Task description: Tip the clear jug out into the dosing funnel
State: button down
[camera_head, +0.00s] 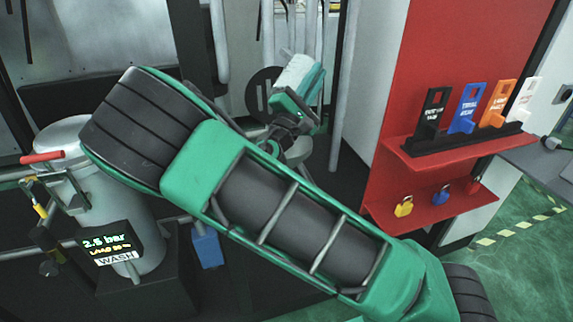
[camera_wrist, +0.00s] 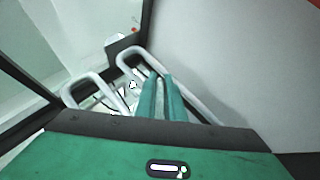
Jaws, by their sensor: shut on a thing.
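My gripper (camera_head: 314,82) shows beyond my green arm in the head view, near the top middle. It is shut on a pale, see-through thing (camera_head: 294,71), which looks like the clear jug and is tilted. Its contents cannot be made out. In the wrist view the two green fingers of my gripper (camera_wrist: 162,80) are close together, and the jug is not clear there.
A white tank (camera_head: 132,232) with a red-handled lid stands at the left beside a small display (camera_head: 110,245). A red panel (camera_head: 385,100) with tag shelves and padlocks stands at the right. Pale upright pipes (camera_head: 345,85) rise close to my gripper. Bent white rails (camera_wrist: 128,60) flank the fingers.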

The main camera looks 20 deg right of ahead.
jog(key=shift+w+d+r+g+y, duration=0.15)
jog(key=shift+r+y, duration=0.05)
jog(key=shift+r, duration=0.35)
jog(key=shift+w+d+r+g+y, duration=0.1)
jog(key=shift+r+g+y, duration=0.1)
jog(key=shift+r, duration=0.35)
jog(key=shift+w+d+r+g+y+b, duration=0.65)
jog(key=shift+w+d+r+g+y, duration=0.15)
jog(key=shift+r+y, duration=0.25)
jog(key=w+d+r+g+y+b, duration=0.1)
jog(key=w+d+g+y+b, duration=0.2)
jog(key=w+d+g+y, duration=0.3)
jog(key=d+g+y, duration=0.1)
jog(key=g+y, duration=0.4)
jog(key=y, duration=0.1)
jog(key=shift+w+d+r, duration=0.2)
jog(key=shift+d+r, duration=0.05)
jog(key=shift+r, duration=0.05)
dwell(0.5)
jog(key=shift+w+d+g+y+b, duration=0.25)
jog(key=shift+g+y+b, duration=0.2)
jog(key=shift+y+b, duration=0.3)
jog(key=shift+w+f+g+y+b, duration=0.2)
jog(key=shift+f+g+y+b, duration=0.25)
jog(key=shift+f+g+y, duration=0.25)
jog(key=shift+d, duration=0.1)
